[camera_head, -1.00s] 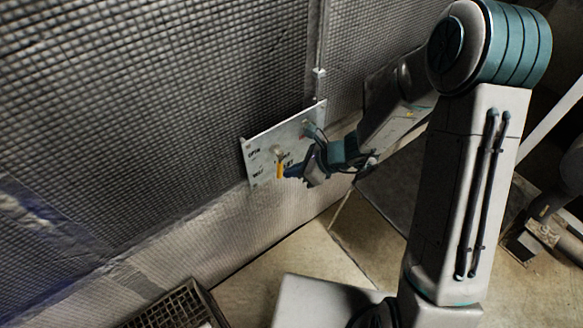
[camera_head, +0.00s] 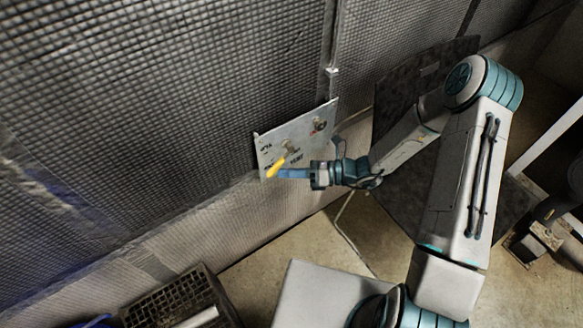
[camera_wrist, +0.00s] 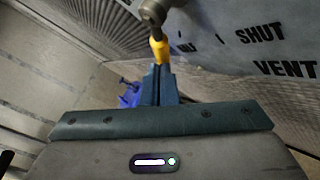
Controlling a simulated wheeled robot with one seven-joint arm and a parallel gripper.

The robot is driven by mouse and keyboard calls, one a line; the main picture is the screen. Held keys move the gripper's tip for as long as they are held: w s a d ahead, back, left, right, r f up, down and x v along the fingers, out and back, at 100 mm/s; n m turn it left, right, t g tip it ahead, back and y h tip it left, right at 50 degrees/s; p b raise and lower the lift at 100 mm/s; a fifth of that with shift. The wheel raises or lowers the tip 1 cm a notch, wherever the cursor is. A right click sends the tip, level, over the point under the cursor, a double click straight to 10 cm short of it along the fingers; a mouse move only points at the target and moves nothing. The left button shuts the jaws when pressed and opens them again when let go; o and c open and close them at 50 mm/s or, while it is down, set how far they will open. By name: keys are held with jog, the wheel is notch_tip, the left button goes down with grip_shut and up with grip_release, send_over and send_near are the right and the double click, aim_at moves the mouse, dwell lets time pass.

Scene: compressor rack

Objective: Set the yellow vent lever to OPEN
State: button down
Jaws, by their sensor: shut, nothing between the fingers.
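The yellow vent lever (camera_head: 277,167) is on a pale panel (camera_head: 301,132) on the wall in the head view. It hangs from a metal pivot (camera_head: 289,147) and is tilted, its yellow end down and to the left. My gripper (camera_head: 282,173) is shut, its blue fingers at the lever's lower end. In the wrist view the yellow lever end (camera_wrist: 160,50) is right at the tips of my shut fingers (camera_wrist: 159,72). Whether they touch cannot be told. The words SHUT and VENT show on the panel (camera_wrist: 225,60) to the right.
A second round fitting (camera_head: 319,124) with red marking sits at the panel's upper right. A vertical pipe (camera_head: 331,75) runs above the panel. A dark grated crate (camera_head: 170,300) stands on the floor at lower left. The floor (camera_head: 345,245) below the panel is partly bare.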

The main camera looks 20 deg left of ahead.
jog(key=m+y, duration=0.1)
jog(key=s+a+r+m+y, duration=0.1)
jog(key=y, duration=0.1)
jog(key=shift+r+m, duration=0.25)
jog(key=shift+m, duration=0.15)
jog(key=s+f+v, duration=0.1)
jog(key=s+v, duration=0.1)
jog(key=v, duration=1)
jog(key=shift+d+f, duration=0.45)
jog(key=shift+f, duration=0.05)
jog(key=shift+r+g, duration=0.1)
jog(key=shift+g, duration=0.3)
